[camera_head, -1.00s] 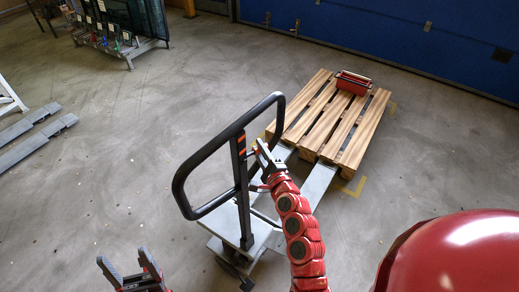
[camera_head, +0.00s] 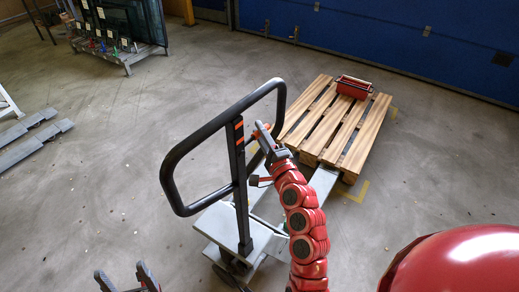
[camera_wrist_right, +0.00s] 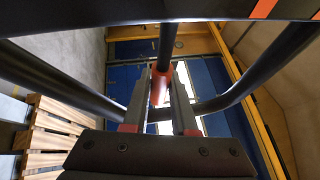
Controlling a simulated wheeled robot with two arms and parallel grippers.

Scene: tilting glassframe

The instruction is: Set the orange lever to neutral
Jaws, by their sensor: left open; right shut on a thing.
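The orange lever (camera_wrist_right: 159,88) sits between the fingers of my right gripper in the right wrist view, below a dark rod. In the head view, my right gripper (camera_head: 262,135) is at the upper mast of a pallet truck, shut on the lever, just right of the mast (camera_head: 239,175). The fingers hide much of the lever, and I cannot read its exact setting. The black loop handle (camera_head: 187,148) rises around the mast. My left gripper (camera_head: 124,278) is open and empty at the bottom left, apart from the truck.
The truck's forks reach toward a wooden pallet (camera_head: 335,122) bearing a red toolbox (camera_head: 354,86). A glass rack (camera_head: 125,52) stands at the back left. Grey rails (camera_head: 40,145) lie on the floor at the left. Floor between them and the truck is clear.

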